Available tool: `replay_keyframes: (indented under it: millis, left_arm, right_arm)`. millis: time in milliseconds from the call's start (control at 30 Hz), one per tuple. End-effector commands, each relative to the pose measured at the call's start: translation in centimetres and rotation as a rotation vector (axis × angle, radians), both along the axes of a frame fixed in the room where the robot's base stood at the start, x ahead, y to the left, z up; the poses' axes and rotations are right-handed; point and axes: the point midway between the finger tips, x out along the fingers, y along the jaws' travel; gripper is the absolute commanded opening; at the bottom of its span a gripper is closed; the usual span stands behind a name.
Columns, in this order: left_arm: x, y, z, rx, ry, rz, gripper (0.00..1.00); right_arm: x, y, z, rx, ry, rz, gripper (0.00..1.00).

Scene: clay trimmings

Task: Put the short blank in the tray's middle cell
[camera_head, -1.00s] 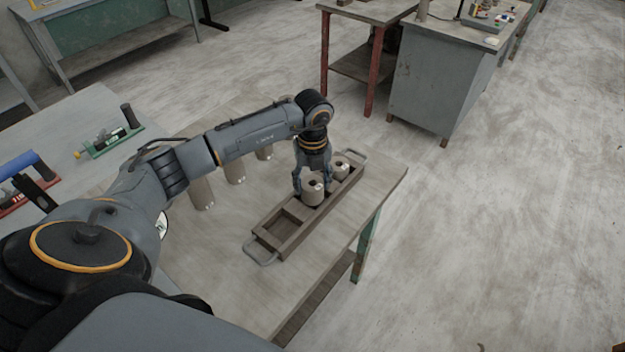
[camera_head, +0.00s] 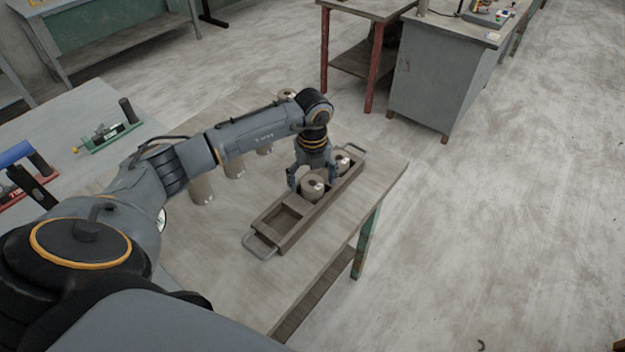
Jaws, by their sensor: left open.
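A short grey-beige cylindrical blank (camera_head: 312,188) with a dark hole in its top sits in the middle cell of the long tray (camera_head: 262,229). My left gripper (camera_head: 310,181) is open around this blank, its fingers on either side of it. The near cell is empty. My right gripper is not in view.
Several more blanks, among them one at the left (camera_head: 201,189) and one beside it (camera_head: 234,168), stand in a row on the table (camera_head: 225,240), partly behind my left arm. A side table (camera_head: 75,125) with tools is at the left.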

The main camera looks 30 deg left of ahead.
Motion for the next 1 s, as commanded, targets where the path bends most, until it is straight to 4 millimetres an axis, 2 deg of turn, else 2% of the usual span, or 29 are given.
replay_keyframes:
  millis: [133, 233, 500, 700, 833, 1000]
  left_arm:
    - [0.0, 0.0, 0.4, 0.001, -0.001, 0.0, 0.82]
    - [0.1, 0.0, 1.6, 0.001, -0.002, 0.0, 0.82]
    - [0.1, 0.0, 7.4, 0.0, -0.006, 0.0, 0.82]
    - [0.1, 0.0, 10.7, 0.001, -0.002, 0.0, 0.82]
    - [0.0, 0.0, 11.7, 0.001, -0.001, 0.0, 0.82]
    - [0.0, 0.0, 12.0, 0.001, 0.001, 0.0, 0.82]
  right_arm:
    - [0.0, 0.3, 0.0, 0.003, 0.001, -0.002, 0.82]
    - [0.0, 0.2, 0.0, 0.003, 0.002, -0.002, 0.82]
    - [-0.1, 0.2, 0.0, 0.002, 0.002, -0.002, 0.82]
    - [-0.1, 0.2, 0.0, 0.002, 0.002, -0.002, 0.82]
    - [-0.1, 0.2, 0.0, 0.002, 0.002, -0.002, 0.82]
    - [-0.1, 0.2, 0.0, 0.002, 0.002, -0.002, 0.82]
